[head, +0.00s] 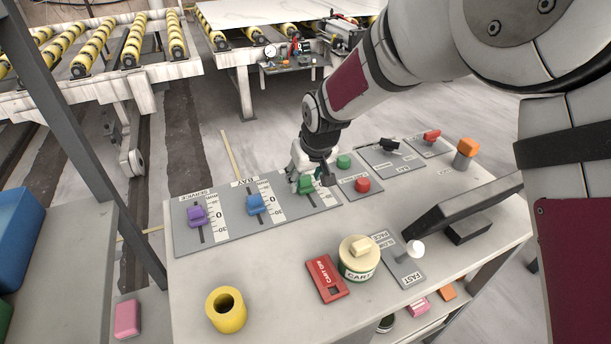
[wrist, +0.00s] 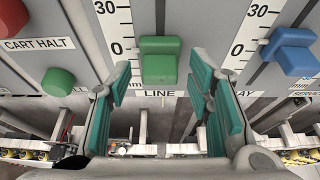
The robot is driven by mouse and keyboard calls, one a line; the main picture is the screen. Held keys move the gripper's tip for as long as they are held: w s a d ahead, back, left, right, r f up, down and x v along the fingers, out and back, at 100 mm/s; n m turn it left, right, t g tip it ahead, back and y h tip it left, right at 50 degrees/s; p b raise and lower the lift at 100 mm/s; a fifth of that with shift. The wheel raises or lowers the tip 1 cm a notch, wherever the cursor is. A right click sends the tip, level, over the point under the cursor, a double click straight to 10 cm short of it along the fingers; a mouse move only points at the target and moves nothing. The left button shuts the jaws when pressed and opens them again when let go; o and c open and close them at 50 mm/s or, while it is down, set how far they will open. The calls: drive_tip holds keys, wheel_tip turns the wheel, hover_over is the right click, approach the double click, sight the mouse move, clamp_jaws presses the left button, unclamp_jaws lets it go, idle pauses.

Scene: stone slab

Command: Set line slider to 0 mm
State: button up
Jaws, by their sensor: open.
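The line slider has a green knob (wrist: 158,62) above the label LINE (wrist: 158,94) in the wrist view. The scale (wrist: 117,40) to its left shows 0 and 30, and the knob is roughly level with the 0 mark; the exact reading cannot be told. In the head view the green knob (head: 306,185) is just below my gripper (head: 311,180). My gripper, also in the wrist view (wrist: 162,100), is open, with its teal-padded fingers apart on either side of the knob's line.
The blue slider (head: 256,204) and purple slider (head: 198,216) stand to the left. A red button (head: 362,185) and green button (head: 343,161) are close on the right. A yellow ring (head: 226,309), a cream cart knob (head: 358,262) and a red tag (head: 326,279) occupy the front.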

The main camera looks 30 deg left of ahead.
drive_tip(key=v, duration=1.2)
